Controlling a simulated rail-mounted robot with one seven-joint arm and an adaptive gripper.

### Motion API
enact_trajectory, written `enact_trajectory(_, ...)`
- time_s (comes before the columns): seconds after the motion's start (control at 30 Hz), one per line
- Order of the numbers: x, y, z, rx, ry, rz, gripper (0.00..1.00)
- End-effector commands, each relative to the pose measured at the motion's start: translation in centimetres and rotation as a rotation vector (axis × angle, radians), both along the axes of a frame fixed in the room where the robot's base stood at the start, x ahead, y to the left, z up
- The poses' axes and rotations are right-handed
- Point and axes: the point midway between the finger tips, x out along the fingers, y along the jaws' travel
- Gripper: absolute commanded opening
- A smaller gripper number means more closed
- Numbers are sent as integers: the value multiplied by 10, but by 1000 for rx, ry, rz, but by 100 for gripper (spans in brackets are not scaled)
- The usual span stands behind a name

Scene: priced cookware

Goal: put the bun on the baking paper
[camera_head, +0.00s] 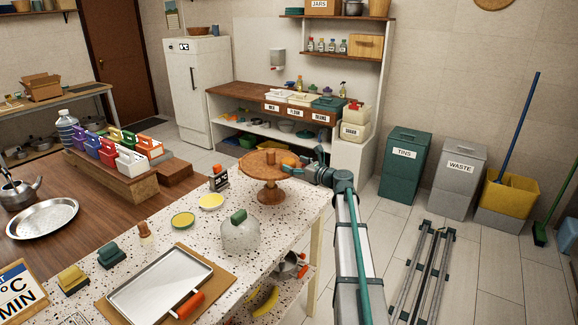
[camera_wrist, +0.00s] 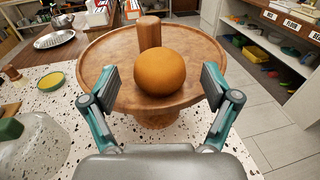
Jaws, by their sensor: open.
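The bun (camera_wrist: 160,72) is round and orange-brown. It sits on a wooden cake stand (camera_wrist: 100,58) beside a short wooden post; in the head view the bun (camera_head: 289,159) is near the stand's right side. My gripper (camera_wrist: 161,90) is open, with one finger on each side of the bun and gaps showing between. In the head view my gripper (camera_head: 302,166) reaches the stand from the right. A pale metal tray (camera_head: 160,285) with an orange-handled roller lies on a brown sheet or board (camera_head: 215,292); I cannot tell which part is the baking paper.
A glass dome with a green knob (camera_head: 240,238) stands between the cake stand and the tray. Yellow discs (camera_head: 211,201) and small blocks (camera_head: 111,256) lie on the speckled counter. A small labelled device (camera_head: 218,180) stands left of the stand.

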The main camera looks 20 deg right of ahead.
Motion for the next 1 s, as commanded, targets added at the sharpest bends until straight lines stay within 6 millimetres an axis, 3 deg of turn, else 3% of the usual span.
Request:
enact_trajectory(0.2, -40, -15, -1, -1, 0, -2, 87)
enact_trajectory(0.37, -58, -23, 1, -1, 0, -1, 87)
enact_trajectory(0.4, -61, -24, 1, -1, 0, -1, 92)
enact_trajectory(1.0, -65, -25, 2, -1, 0, 2, 95)
